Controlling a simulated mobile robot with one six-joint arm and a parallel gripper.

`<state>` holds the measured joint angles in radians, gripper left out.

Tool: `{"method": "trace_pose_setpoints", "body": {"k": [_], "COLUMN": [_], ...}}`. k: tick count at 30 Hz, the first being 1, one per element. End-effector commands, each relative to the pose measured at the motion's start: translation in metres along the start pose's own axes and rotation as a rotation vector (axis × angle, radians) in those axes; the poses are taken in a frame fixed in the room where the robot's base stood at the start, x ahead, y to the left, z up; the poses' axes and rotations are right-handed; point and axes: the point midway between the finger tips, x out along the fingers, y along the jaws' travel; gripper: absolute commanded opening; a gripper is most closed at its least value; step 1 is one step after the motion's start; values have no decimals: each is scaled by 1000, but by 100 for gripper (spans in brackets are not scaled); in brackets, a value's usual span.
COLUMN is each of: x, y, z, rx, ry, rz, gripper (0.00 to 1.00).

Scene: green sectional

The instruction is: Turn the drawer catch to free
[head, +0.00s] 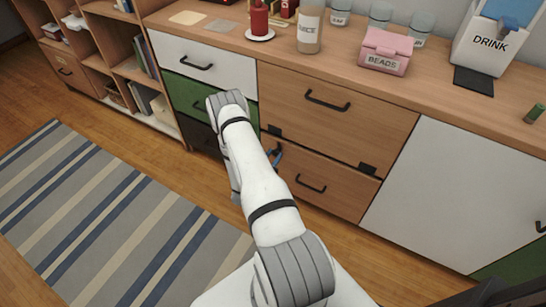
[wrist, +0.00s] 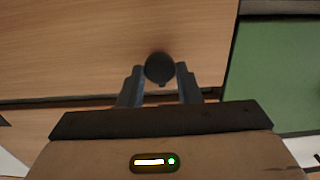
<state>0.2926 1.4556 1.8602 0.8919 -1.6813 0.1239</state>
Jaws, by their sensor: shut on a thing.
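In the wrist view a dark round catch knob (wrist: 160,68) stands out from a wooden drawer front. My gripper (wrist: 160,80) has one finger on each side of the knob and is shut on it. In the head view my gripper (head: 276,155) is mostly hidden behind my arm, at the left part of the wooden drawers. A small black catch part (head: 275,131) shows just above it at the seam between the upper drawer (head: 335,105) and the lower drawer (head: 325,187). A similar black piece (head: 367,169) sits at the right end of that seam. Which way the gripped knob is turned is unclear.
A green drawer (head: 182,92) and a white drawer (head: 205,65) lie left of the wooden ones. A white door (head: 455,205) is at the right. The countertop holds a red candle (head: 259,20), a pink beads box (head: 386,50) and several jars. A striped rug (head: 110,225) covers the floor.

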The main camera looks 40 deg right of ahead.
Motion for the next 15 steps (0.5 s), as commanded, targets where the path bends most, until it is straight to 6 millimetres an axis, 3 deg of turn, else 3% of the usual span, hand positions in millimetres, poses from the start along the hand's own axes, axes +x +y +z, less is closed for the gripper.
{"method": "trace_pose_setpoints", "body": {"k": [8, 15], "x": [0, 0], "y": [1, 1], "z": [2, 2], "rx": [-115, -316], "ry": [-2, -2], "rz": [4, 5], "gripper": [8, 8]}}
